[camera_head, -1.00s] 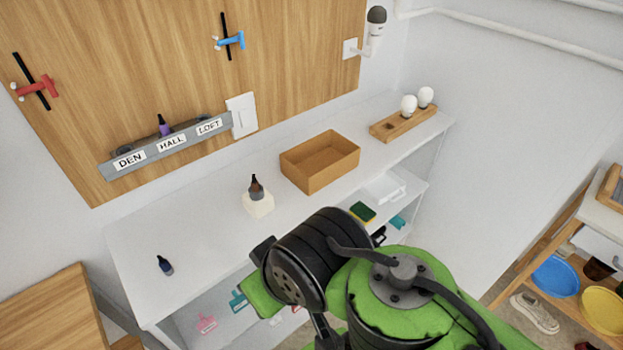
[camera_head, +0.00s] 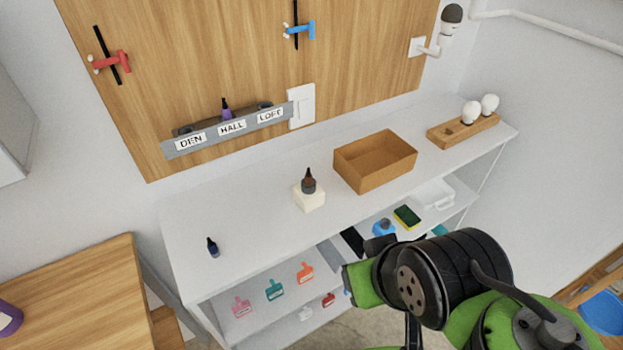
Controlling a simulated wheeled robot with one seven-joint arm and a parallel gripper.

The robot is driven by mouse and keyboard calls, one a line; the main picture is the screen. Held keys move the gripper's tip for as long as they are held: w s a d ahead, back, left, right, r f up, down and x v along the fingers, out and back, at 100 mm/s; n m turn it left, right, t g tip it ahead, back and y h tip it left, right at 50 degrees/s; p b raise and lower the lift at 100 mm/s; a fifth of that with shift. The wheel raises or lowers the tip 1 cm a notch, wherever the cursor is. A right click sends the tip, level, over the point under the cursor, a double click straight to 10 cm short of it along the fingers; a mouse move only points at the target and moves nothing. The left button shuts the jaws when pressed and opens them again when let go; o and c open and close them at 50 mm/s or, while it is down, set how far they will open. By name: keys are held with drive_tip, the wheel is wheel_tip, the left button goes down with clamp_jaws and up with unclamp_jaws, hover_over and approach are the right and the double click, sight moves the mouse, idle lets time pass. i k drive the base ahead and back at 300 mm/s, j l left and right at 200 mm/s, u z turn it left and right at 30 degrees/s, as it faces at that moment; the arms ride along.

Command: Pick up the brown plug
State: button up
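A brown plug (camera_head: 308,182) with a dark pointed tip stands upright on a small white block (camera_head: 309,198) on the white shelf top. A dark blue plug (camera_head: 213,247) stands on the same top, to the left and nearer to me. A purple plug (camera_head: 227,110) sits in the grey rack (camera_head: 180,151), above the HALL label. My green and black arm is at the lower right, in front of the shelf's lower levels. I cannot make out its gripper fingers, nor whether they hold anything.
An empty-looking brown box (camera_head: 374,172) stands right of the white block. Further right, a wooden holder (camera_head: 462,133) carries two white bulbs. Lower shelves (camera_head: 240,320) hold coloured tags and a sponge (camera_head: 407,217). A wooden table (camera_head: 80,290) stands at the left. The shelf top around the block is clear.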

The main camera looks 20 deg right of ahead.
sight(308, 177)
drive_tip(key=l+u, duration=0.15)
drive_tip(key=u, duration=0.25)
drive_tip(key=l+u, duration=0.15)
drive_tip(key=u, duration=0.25)
drive_tip(key=l+u, duration=0.2)
drive_tip(key=u, duration=0.25)
drive_tip(key=l+u, duration=0.15)
drive_tip(key=u, duration=0.25)
